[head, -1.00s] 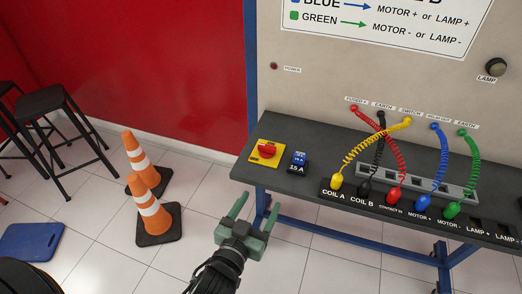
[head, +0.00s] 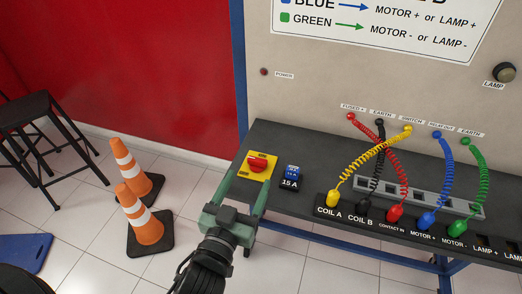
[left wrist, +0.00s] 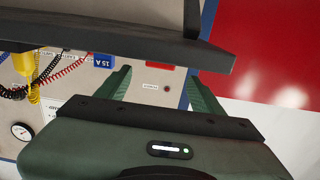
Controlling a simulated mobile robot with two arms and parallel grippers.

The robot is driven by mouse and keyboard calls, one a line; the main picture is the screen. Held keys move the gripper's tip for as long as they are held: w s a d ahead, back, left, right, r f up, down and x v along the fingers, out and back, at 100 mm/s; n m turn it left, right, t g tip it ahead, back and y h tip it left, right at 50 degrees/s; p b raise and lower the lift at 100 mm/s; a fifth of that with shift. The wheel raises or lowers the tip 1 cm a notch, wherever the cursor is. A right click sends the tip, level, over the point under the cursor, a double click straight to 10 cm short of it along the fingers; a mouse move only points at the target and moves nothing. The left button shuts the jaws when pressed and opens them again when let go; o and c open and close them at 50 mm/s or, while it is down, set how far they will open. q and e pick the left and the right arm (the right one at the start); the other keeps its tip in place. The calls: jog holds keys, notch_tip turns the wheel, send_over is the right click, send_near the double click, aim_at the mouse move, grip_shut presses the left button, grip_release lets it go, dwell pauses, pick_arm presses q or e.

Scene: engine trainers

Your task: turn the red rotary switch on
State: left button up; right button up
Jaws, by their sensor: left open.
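The red rotary switch (head: 257,162) sits on a yellow plate (head: 268,173) at the left end of the dark bench top in the head view. My left gripper (head: 253,170) is open, with its two green fingers pointing at the switch. In the head view one fingertip overlaps the plate's left side and the other its lower right corner; I cannot tell whether they touch it. In the left wrist view a red piece, apparently the switch, shows between the open fingers (left wrist: 158,74), partly hidden by a dark bar. My right gripper is out of view.
A blue 15 A block (head: 291,174) stands close to the right of the switch. Coiled cables (head: 397,170) and plugs fill the bench (head: 325,155) further right. Orange cones (head: 140,215) and a black stool (head: 30,120) stand on the floor at left.

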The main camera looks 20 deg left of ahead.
aim_at(256, 162)
pick_arm(q)
jog(key=shift+w, duration=0.9)
jog(key=w+p, duration=0.1)
jog(key=w, duration=0.4)
jog(key=shift+w+d+r, duration=0.1)
jog(key=shift+w, duration=0.2)
jog(key=shift+w+p, duration=0.3)
jog(key=shift+w, duration=0.1)
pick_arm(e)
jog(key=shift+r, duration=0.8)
